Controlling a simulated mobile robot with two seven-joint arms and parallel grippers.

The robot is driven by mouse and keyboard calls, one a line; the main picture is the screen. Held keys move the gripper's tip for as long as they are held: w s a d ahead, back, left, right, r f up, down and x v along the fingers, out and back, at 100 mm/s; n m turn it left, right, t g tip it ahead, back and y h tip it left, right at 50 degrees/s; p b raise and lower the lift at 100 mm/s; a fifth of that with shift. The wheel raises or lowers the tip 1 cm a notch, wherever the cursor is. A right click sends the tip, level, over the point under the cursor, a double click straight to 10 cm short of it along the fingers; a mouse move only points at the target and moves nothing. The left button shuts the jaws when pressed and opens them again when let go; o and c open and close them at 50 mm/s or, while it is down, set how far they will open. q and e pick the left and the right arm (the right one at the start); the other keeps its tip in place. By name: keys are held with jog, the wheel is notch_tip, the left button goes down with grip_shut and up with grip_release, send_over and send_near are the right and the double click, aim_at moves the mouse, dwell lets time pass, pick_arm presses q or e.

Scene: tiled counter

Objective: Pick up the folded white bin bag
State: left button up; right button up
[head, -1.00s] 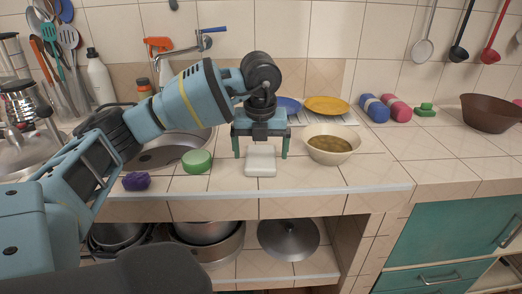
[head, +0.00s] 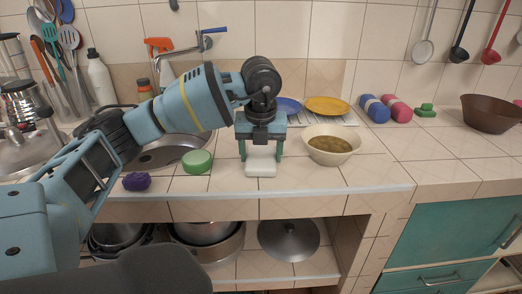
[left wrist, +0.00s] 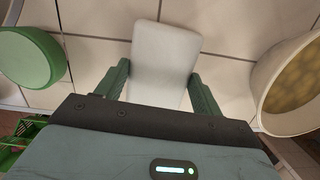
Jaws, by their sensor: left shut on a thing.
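The folded white bin bag (head: 261,163) is a pale rounded block on the tiled counter near its front edge. My left gripper (head: 261,156) is above it with its green fingers on either side, shut on it. In the left wrist view the bag (left wrist: 165,52) lies between the two fingers (left wrist: 160,88), and its near end is hidden by the gripper body. I cannot tell whether the bag is clear of the counter. My right gripper is not in view.
A bowl of soup (head: 330,145) stands close to the right of my left gripper. A green round sponge (head: 197,161) and a purple lump (head: 137,181) lie to the left. Plates (head: 327,106) are behind. The counter at front right is clear.

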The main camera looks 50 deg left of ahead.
aim_at(263, 157)
pick_arm(q)
jog(key=shift+r, duration=0.5)
jog(key=r, duration=0.1)
jog(key=d+r, duration=0.1)
jog(key=shift+s+r, duration=0.1)
jog(key=shift+r, duration=0.2)
jog(key=s+d, duration=0.2)
jog(key=d, duration=0.5)
jog(key=s+d+r+p, duration=0.1)
jog(key=s+d, duration=0.1)
jog(key=d, duration=0.5)
jog(key=shift+s+d+r, duration=0.15)
jog(key=shift+s+r, duration=0.05)
jog(key=shift+s, duration=0.2)
